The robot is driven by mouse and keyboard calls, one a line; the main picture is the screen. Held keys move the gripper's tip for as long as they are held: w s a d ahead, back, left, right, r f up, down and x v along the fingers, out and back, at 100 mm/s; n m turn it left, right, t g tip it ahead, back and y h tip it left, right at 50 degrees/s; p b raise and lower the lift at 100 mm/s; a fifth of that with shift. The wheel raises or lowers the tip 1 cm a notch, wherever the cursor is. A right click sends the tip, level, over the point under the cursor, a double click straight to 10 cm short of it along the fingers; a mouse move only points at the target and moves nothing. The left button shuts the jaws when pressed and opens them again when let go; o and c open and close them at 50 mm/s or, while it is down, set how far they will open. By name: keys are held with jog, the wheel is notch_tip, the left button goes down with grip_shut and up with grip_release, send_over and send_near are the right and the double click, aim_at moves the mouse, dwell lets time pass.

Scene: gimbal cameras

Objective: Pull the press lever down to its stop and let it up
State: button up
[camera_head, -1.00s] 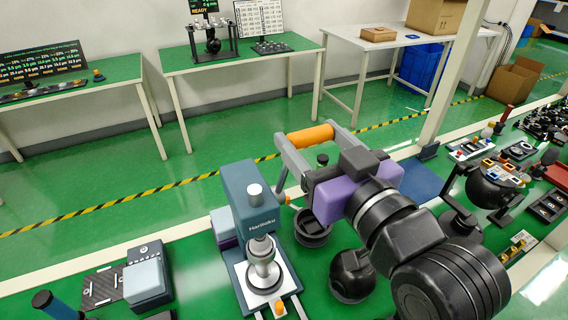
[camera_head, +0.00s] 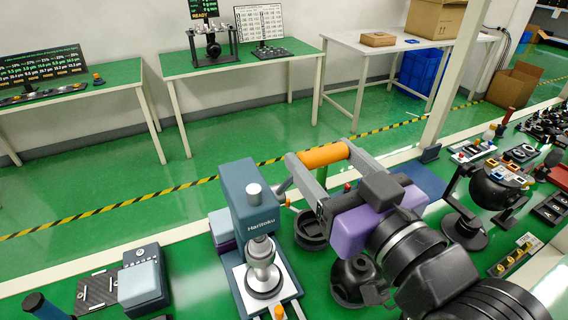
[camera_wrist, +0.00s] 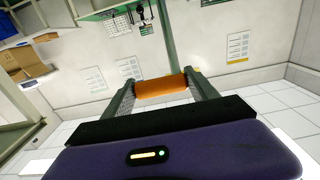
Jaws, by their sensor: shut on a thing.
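The press (camera_head: 248,205) is a dark teal column labelled Haritoku, standing on the green bench. A round metal part (camera_head: 262,268) sits under its ram on the light base plate. The lever's orange grip (camera_head: 324,155) is between the fingers of my gripper (camera_head: 322,160), to the right of and above the press head. My gripper is shut on it. In the wrist view the orange grip (camera_wrist: 161,86) lies crosswise between the two fingertips.
A grey box (camera_head: 142,280) stands left of the press. Black round holders (camera_head: 311,228) stand close to its right. A black tilted bowl on a stand (camera_head: 487,190) and trays of small parts (camera_head: 472,149) are further right. A white post (camera_head: 458,75) rises behind.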

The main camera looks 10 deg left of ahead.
jog(key=shift+f, duration=0.25)
jog(key=shift+s+d+f+b, duration=0.6)
jog(key=shift+s+f+b, duration=0.3)
jog(key=shift+s, duration=0.05)
jog(key=shift+p, duration=0.3)
jog(key=shift+s+d+f+p, duration=0.5)
jog(key=shift+s+f+p, duration=0.2)
jog(key=shift+f+p, duration=0.3)
jog(key=shift+s, duration=0.1)
jog(key=shift+s+d+f, duration=0.25)
jog(key=shift+s+f, duration=0.1)
jog(key=shift+f, duration=0.25)
jog(key=shift+s+d+f, duration=0.2)
jog(key=shift+s+f, duration=0.1)
jog(key=shift+f, duration=0.25)
